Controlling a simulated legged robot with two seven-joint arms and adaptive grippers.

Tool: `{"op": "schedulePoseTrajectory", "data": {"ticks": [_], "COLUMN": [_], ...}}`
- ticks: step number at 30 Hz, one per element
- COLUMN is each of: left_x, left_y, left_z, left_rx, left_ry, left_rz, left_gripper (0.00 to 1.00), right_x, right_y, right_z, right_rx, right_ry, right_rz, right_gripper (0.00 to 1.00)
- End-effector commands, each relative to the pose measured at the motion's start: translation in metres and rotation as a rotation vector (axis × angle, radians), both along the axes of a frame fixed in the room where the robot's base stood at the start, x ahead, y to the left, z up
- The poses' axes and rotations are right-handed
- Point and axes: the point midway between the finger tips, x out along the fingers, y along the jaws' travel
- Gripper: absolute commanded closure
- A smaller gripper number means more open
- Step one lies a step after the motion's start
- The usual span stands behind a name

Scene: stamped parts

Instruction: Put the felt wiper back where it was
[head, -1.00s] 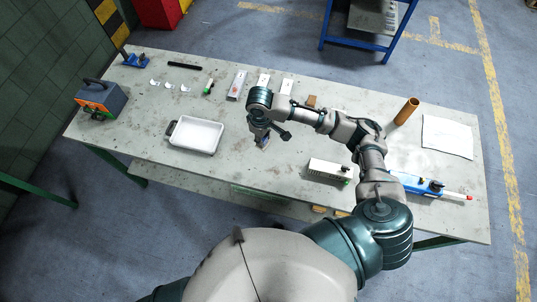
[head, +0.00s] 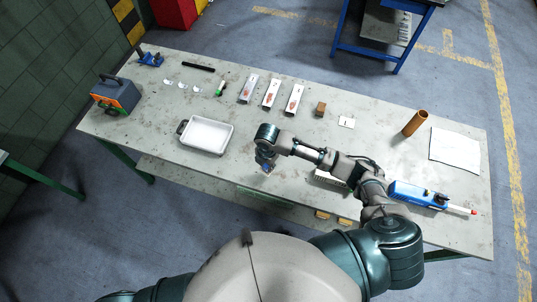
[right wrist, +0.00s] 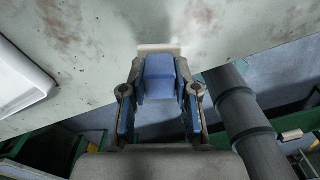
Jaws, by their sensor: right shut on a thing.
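My right gripper (head: 266,163) is over the front part of the table, right of the white tray. In the right wrist view the right gripper (right wrist: 160,100) is shut on the felt wiper (right wrist: 159,75), a blue block with a pale strip at its far end. Only a small blue bit of the wiper (head: 267,169) shows in the head view. I cannot tell whether its pale end touches the table. My left gripper is not in view.
The white tray (head: 207,146) stands left of the gripper. A pale block (head: 326,179) is partly hidden under my right arm. A blue tool (head: 418,194) lies at right.

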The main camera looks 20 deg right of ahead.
Motion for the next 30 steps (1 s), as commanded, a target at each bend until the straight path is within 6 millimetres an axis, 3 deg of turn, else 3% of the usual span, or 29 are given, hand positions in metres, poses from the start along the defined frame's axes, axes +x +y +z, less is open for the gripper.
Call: {"op": "schedulePoseTrajectory", "data": {"ticks": [3, 9, 13, 19, 28, 29, 30], "left_x": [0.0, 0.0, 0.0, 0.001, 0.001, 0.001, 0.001], "left_y": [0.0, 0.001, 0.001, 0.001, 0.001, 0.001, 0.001], "left_z": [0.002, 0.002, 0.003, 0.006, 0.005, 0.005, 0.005], "left_rx": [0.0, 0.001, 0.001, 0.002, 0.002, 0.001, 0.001], "left_ry": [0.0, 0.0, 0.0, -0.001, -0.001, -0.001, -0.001], "left_rz": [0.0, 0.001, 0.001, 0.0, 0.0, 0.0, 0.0], "left_gripper": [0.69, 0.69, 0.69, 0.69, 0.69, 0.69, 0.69], "right_x": [0.029, 0.054, 0.056, 0.056, 0.056, 0.056, 0.056], "right_y": [-0.011, -0.02, -0.021, -0.022, -0.022, -0.022, -0.022], "right_z": [-0.002, -0.005, -0.012, -0.039, -0.042, -0.042, -0.042], "right_rx": [0.0, 0.001, 0.003, 0.0, 0.001, 0.001, 0.001], "right_ry": [0.0, 0.0, 0.002, 0.001, 0.0, -0.001, -0.001], "right_rz": [-0.004, -0.002, 0.0, -0.001, -0.001, 0.0, 0.0], "right_gripper": [1.0, 1.0, 1.0, 1.0, 1.0, 0.65, 0.55]}}
